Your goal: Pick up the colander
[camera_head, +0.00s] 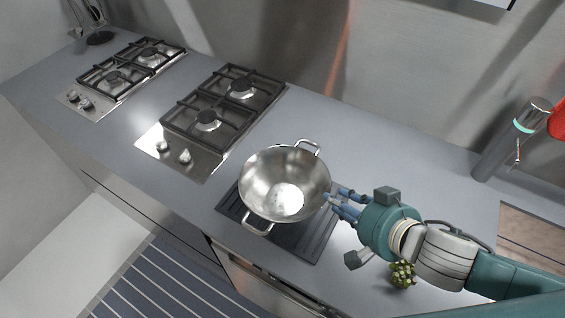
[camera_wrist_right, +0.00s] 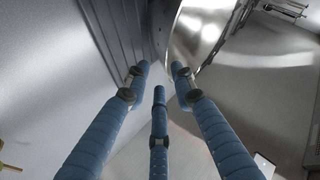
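The colander (camera_head: 285,183) is a shiny metal bowl with two loop handles, one at the far right and one at the near left. It stands on a dark ribbed mat (camera_head: 317,238) on the counter. My right gripper (camera_head: 333,202) is beside the right side of the bowl, its blue fingers pointing at the wall. In the right wrist view the three fingers (camera_wrist_right: 160,80) are spread with nothing between them, and the colander's wall (camera_wrist_right: 200,32) lies just beyond the tips. Whether a fingertip touches it I cannot tell. My left gripper is not in view.
Two gas hobs, a nearer one (camera_head: 215,115) and a farther one (camera_head: 125,75), lie left of the colander. A small green spiky thing (camera_head: 402,274) sits under my right wrist. A grey cylindrical post (camera_head: 510,140) stands at right. The counter behind the colander is clear.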

